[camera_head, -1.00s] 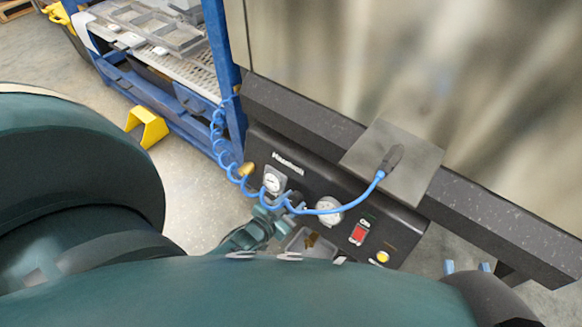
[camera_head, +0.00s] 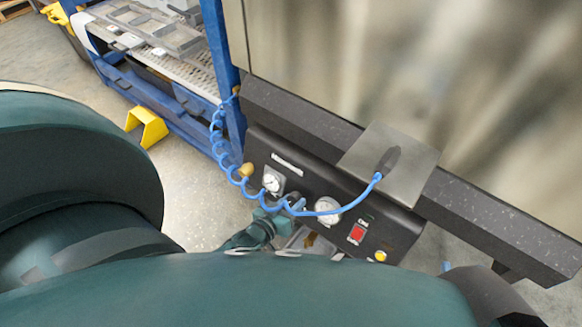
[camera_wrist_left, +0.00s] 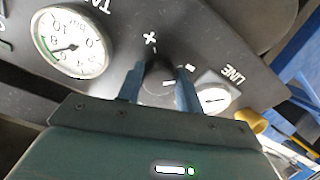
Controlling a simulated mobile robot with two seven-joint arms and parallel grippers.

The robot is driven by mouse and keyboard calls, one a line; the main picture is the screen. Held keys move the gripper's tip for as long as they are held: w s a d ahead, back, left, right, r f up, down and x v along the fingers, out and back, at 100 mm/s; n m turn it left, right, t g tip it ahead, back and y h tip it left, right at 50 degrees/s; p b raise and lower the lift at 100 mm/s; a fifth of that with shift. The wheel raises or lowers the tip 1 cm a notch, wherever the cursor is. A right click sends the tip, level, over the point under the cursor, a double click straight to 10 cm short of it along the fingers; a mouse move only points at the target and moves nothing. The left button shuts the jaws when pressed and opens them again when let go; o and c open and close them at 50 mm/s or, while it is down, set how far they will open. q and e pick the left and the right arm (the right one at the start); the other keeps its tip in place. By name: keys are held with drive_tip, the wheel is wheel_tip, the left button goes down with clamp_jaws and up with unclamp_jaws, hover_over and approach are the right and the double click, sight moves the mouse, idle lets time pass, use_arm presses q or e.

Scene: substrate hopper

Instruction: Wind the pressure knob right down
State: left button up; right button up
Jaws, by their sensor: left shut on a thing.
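The black pressure knob (camera_wrist_left: 158,79) sits on the dark control panel (camera_head: 345,237), with plus and minus marks around it. In the left wrist view the fingers of my left gripper (camera_wrist_left: 159,88) are on either side of it, shut on it. In the head view my left gripper (camera_head: 289,206) reaches the panel from below, between two dials, and the knob is mostly hidden by it and the blue hose. The line gauge (camera_head: 272,181) is left of the knob, and it also shows in the wrist view (camera_wrist_left: 214,97). My right gripper is not in view.
A larger white gauge (camera_head: 327,209) shows right of the knob. A red switch (camera_head: 357,232) and yellow button (camera_head: 380,256) are farther right. A coiled blue hose (camera_head: 235,177) crosses the panel front. A brass-coloured fitting (camera_head: 246,169) is at the panel's left end.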

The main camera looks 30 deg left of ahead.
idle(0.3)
use_arm(q)
drive_tip(key=o, duration=1)
